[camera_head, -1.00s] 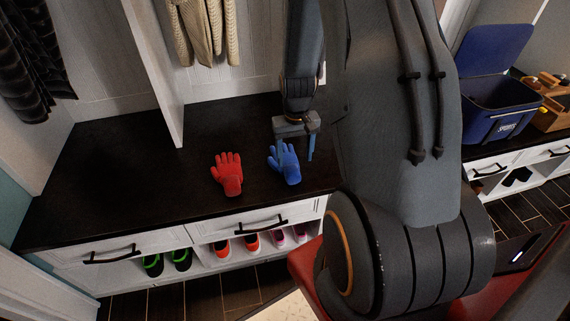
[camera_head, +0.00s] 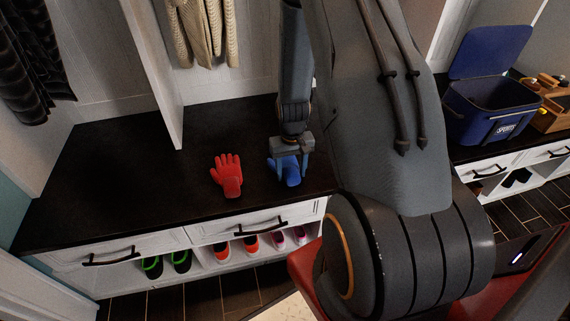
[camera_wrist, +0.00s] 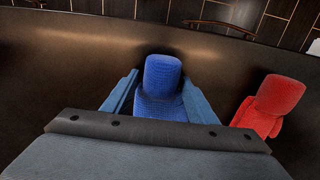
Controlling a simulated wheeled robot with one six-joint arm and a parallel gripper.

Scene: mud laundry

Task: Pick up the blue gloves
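The blue gloves (camera_head: 289,172) lie on the dark bench top, with their upper part hidden behind my gripper in the head view. My gripper (camera_head: 291,168) points down at them. In the wrist view the blue gloves (camera_wrist: 161,88) show between the two blue-grey fingers of my gripper (camera_wrist: 160,98). The fingers are apart, one on each side, with a small gap at the cuff end. Whether the fingers touch the gloves lower down is hidden by the gripper body.
Red gloves (camera_head: 227,175) lie just left of the blue ones on the bench top (camera_head: 130,165). A white divider panel (camera_head: 157,75) stands behind. Shoes (camera_head: 222,250) sit in cubbies below. A blue cooler (camera_head: 488,108) stands at right with its lid up.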

